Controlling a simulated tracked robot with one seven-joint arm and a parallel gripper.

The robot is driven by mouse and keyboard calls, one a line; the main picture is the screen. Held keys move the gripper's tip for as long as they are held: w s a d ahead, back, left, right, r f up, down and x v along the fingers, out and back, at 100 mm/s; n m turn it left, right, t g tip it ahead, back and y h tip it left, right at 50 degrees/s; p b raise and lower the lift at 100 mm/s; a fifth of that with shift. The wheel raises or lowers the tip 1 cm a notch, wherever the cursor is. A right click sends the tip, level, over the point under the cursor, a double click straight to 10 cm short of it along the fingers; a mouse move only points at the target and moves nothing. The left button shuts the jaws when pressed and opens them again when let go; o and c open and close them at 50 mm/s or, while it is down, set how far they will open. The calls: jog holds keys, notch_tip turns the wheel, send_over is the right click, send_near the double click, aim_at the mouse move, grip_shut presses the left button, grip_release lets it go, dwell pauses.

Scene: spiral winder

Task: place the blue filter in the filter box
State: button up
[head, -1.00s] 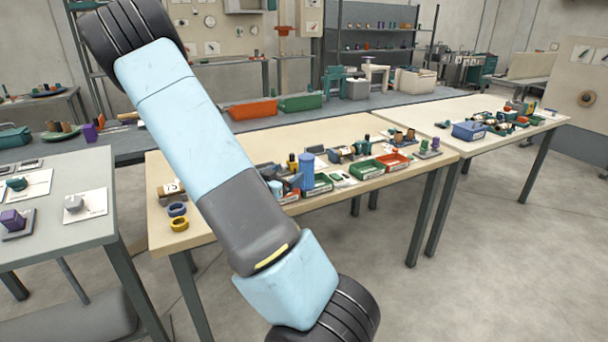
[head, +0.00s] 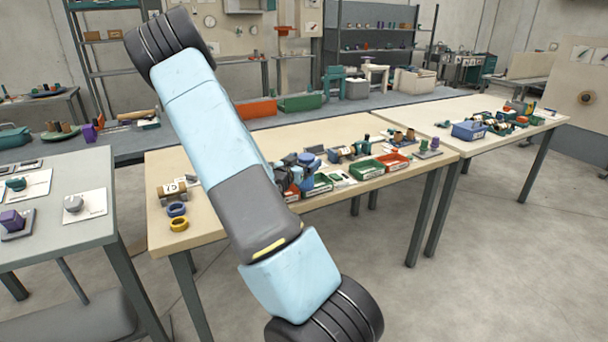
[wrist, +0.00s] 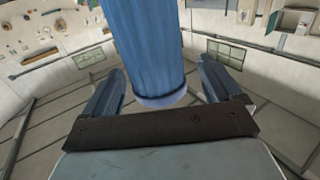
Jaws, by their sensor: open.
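The blue filter (wrist: 150,50) is a ribbed blue cylinder with a smooth, paler rim at its end. In the wrist view it fills the gap between the two blue fingers of my gripper (wrist: 160,72), with space visible on both sides of its lower end. My gripper is open and not clamped on it. In the head view my arm covers much of the middle of the bench, and I cannot make out the filter there. I cannot tell which container is the filter box.
The wooden bench (head: 215,150) holds green trays (head: 366,169), a red tray (head: 394,162), and blue and yellow rings (head: 179,224) at left. A blue bin (head: 468,131) stands on the right-hand table. The grey table (head: 60,245) is at left.

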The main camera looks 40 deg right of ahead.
jog(key=shift+x, duration=1.5)
jog(key=shift+c, duration=0.4)
jog(key=c, duration=1.2)
